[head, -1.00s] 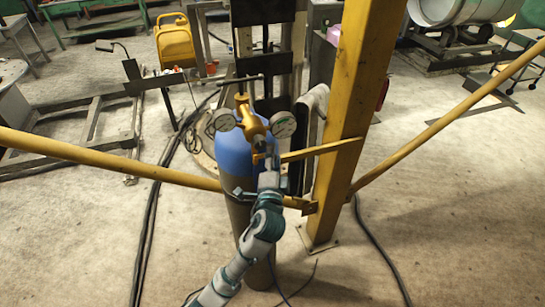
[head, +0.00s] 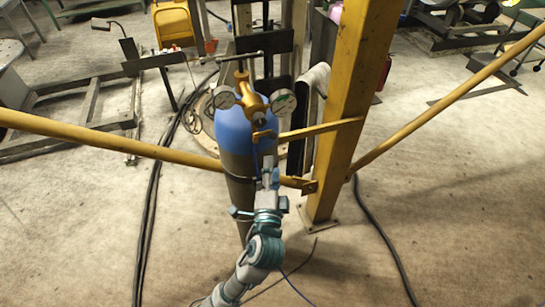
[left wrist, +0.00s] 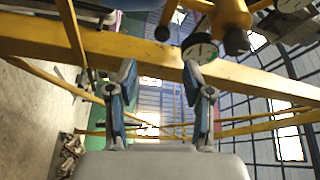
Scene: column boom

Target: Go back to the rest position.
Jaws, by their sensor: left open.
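My left gripper (head: 270,176) is in front of the blue-topped gas cylinder (head: 236,130) in the head view, below the brass regulator (head: 254,108) and its two gauges. In the left wrist view the two fingers of my left gripper (left wrist: 160,85) stand apart with nothing between them. A yellow bar (left wrist: 165,58) crosses beyond the fingers, and a gauge (left wrist: 200,50) shows above the right finger. Whether the gripper touches the cylinder I cannot tell. My right gripper is not in view.
A thick yellow post (head: 350,110) stands right of the cylinder. Yellow rails (head: 100,138) run out to both sides at about cylinder height. Dark cables (head: 150,220) lie on the floor.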

